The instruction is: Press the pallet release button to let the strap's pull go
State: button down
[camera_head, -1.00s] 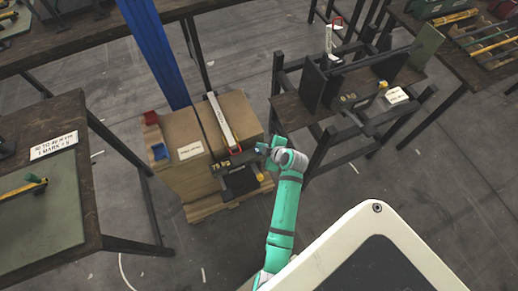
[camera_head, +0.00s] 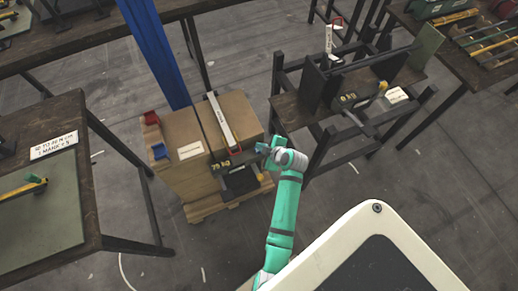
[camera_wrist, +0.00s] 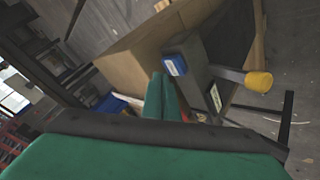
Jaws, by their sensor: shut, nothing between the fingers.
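In the head view my gripper (camera_head: 267,150) is at the right end of a dark tensioner unit marked 79 kg (camera_head: 221,165), at the front of a strapped carton stack. In the wrist view my gripper's green fingers (camera_wrist: 160,88) are shut and empty. Just above and right of their tips is a blue button-like block (camera_wrist: 176,64) with a white mark, on the unit's grey housing (camera_wrist: 192,75). I cannot tell whether the tips touch it. A lever with a yellow end (camera_wrist: 258,82) sticks out to the right. It also shows in the head view (camera_head: 262,168).
The cartons (camera_head: 190,170) stand on a wooden pallet (camera_head: 205,208) with a pale bar (camera_head: 221,118) along the top. A blue post (camera_head: 155,50) rises behind. A similar press on a dark stand (camera_head: 345,95) is to the right. A table (camera_head: 100,215) is at left.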

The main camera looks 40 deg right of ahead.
jog(key=shift+f, duration=0.45)
jog(key=shift+f, duration=0.5)
dwell(1.0)
jog(key=shift+r, duration=0.95)
jog(key=shift+r, duration=0.1)
jog(key=shift+r, duration=2.4)
